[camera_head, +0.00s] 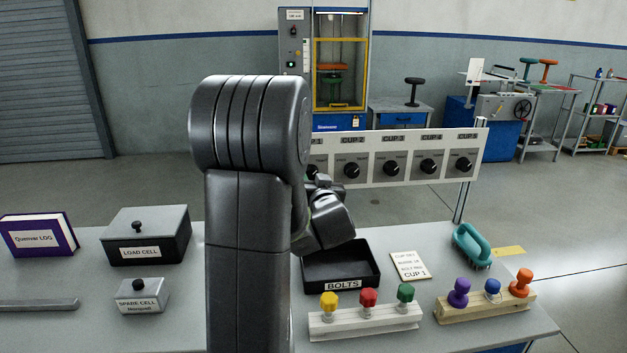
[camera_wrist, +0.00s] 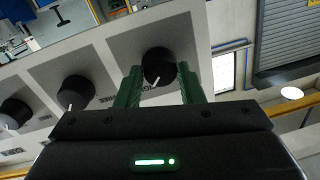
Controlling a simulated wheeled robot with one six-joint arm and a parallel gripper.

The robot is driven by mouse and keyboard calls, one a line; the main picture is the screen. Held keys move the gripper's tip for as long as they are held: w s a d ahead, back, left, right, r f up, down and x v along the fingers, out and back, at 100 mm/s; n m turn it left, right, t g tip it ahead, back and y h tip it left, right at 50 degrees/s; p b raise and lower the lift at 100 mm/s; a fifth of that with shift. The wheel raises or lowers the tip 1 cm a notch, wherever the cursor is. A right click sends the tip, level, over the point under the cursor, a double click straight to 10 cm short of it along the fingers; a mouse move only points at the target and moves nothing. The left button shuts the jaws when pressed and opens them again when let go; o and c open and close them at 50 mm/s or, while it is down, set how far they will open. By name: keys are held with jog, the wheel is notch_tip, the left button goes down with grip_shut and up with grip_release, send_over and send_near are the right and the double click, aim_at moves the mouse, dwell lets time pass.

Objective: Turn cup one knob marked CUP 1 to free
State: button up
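The CUP 1 knob is black and round and sits on the leftmost plate of the pale knob panel (camera_head: 405,165). In the head view this knob (camera_head: 313,170) is partly hidden by my arm, and its label is cut off. In the wrist view the end knob (camera_wrist: 158,64) has a white pointer line aimed down and slightly left. My gripper (camera_wrist: 160,80) has its two green fingers apart, one on each side of this knob, with the tips close to it. Narrow gaps seem to show; contact cannot be told. My arm hides the fingers in the head view.
More knobs follow in a row, including CUP 2 (camera_head: 351,170) and CUP 3 (camera_head: 391,167). Below stand a black BOLTS tray (camera_head: 372,262), a CUP 1 note card (camera_head: 409,265), and a white rack (camera_head: 365,322) of coloured knobs. A teal brush (camera_head: 472,245) lies at right.

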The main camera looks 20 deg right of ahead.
jog(key=shift+f+n+b, duration=0.1)
jog(key=shift+n+b, duration=0.3)
jog(key=shift+b, duration=0.1)
jog(key=n+b, duration=0.7)
jog(key=n, duration=0.1)
jog(key=shift+g, duration=0.4)
jog(key=n+b, duration=0.5)
jog(key=shift+n+h, duration=0.3)
jog(key=shift+n, duration=0.1)
jog(key=shift+a+n+g+b, duration=0.1)
jog(key=shift+n+g+b, duration=0.2)
jog(key=shift+n+b, duration=0.65)
jog(key=shift+r+n+h, duration=0.25)
jog(key=shift+n+h, duration=0.05)
jog(key=shift+n, duration=0.05)
jog(key=o, duration=1)
